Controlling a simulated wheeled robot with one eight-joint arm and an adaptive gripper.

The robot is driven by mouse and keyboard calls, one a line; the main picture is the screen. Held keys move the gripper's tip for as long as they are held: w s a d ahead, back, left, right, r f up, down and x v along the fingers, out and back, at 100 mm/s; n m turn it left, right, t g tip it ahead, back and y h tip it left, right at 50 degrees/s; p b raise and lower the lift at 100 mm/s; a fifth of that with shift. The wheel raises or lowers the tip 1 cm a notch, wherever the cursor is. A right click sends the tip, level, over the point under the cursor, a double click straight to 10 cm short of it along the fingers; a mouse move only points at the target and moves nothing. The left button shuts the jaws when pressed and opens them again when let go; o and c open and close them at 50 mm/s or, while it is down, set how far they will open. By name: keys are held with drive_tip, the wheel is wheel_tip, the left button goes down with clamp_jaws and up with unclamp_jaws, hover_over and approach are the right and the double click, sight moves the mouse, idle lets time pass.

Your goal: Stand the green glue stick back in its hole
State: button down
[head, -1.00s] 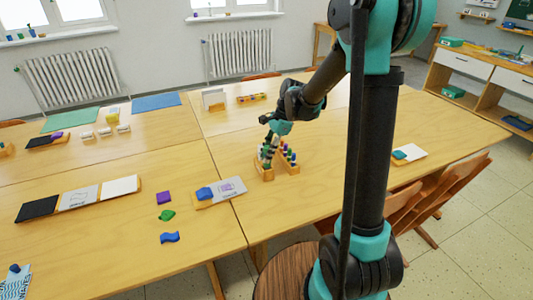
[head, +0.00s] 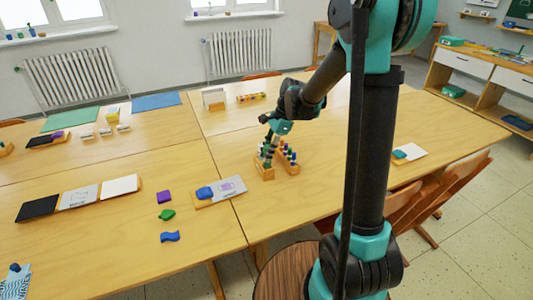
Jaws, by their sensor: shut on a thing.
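A wooden holder (head: 264,174) with upright sticks stands near the front edge of the far-right table, in the head view. A second wooden holder (head: 291,168) with several sticks in blue, green and white stands just to its right. My gripper (head: 268,150) points down over the left holder and is shut on a stick, seemingly the green glue stick (head: 268,159). The stick is upright or nearly so. Whether its lower end is in a hole is too small to tell, and my fingers hide part of it.
A tray with a blue piece and grey card (head: 233,186) lies left of the holders. Purple (head: 163,196), green (head: 167,215) and blue (head: 170,236) pieces lie further left. The table between is clear.

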sight(266, 147)
drive_tip(key=shift+f, duration=1.4)
idle(2.0)
drive_tip(key=c, duration=1.3)
unclamp_jaws()
drive_tip(key=shift+o, duration=0.2)
drive_tip(key=shift+o, duration=1.2)
drive_tip(key=shift+r, duration=0.1)
drive_tip(key=shift+r, duration=2.9)
drive_tip(key=shift+s, duration=0.1)
